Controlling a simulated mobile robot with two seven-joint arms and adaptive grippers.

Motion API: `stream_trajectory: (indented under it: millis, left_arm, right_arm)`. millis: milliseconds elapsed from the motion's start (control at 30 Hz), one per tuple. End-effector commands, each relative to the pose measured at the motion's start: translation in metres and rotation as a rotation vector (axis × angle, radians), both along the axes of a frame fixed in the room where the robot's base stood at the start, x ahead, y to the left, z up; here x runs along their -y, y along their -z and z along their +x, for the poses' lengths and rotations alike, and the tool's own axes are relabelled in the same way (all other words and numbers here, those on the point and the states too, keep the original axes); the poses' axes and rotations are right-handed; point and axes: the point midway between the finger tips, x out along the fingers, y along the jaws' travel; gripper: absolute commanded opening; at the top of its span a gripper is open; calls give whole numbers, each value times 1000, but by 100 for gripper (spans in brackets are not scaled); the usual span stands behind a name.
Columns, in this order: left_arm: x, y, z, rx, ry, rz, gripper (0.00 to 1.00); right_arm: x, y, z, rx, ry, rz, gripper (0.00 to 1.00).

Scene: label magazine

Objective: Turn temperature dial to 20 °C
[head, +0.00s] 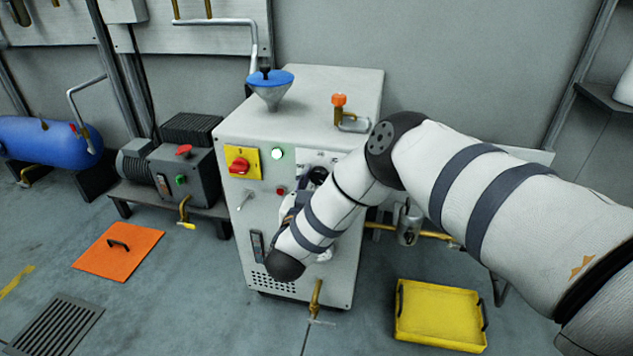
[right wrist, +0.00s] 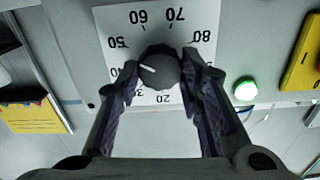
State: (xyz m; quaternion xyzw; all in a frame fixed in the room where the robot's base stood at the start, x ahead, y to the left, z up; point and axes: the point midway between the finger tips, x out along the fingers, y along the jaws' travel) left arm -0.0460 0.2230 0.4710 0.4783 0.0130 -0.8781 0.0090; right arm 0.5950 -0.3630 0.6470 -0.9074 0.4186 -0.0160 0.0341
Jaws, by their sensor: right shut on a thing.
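The temperature dial is a dark round knob (right wrist: 160,72) on a white scale plate (right wrist: 112,22). In the right wrist view its white pointer line points left and slightly up, between the 40 and 50 marks. The 20 mark is at the bottom of the scale, beside the 30. My right gripper (right wrist: 161,66) is shut on the knob, one finger on each side. In the head view the dial (head: 318,174) shows on the cabinet front, partly hidden by my right arm, which also covers most of the gripper. My left gripper is not in view.
The grey cabinet (head: 236,210) carries a red rotary switch on a yellow plate (head: 242,162), a lit green lamp (head: 277,154) and a blue-rimmed funnel (head: 270,88). A yellow tray (head: 440,312) and an orange floor plate (head: 118,250) lie on the floor.

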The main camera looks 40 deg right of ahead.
Motion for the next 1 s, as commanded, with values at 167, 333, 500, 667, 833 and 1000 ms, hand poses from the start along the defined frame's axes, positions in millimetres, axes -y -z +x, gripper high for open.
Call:
stream_trajectory:
  millis: [167,333,500,667,833,1000]
  left_arm:
    - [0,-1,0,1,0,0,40]
    - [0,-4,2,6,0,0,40]
    - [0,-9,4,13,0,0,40]
    - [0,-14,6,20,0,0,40]
    - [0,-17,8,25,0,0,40]
    - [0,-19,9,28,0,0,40]
  right_arm:
    - [0,0,0,-10,-1,-8,6]
    - [-1,-1,0,-56,-2,-48,6]
    - [-1,-2,1,-148,-3,-128,6]
    - [-2,-2,1,-261,-4,-224,6]
    - [-2,-1,1,-385,-3,-330,6]
    - [-2,0,1,-509,-3,-434,6]
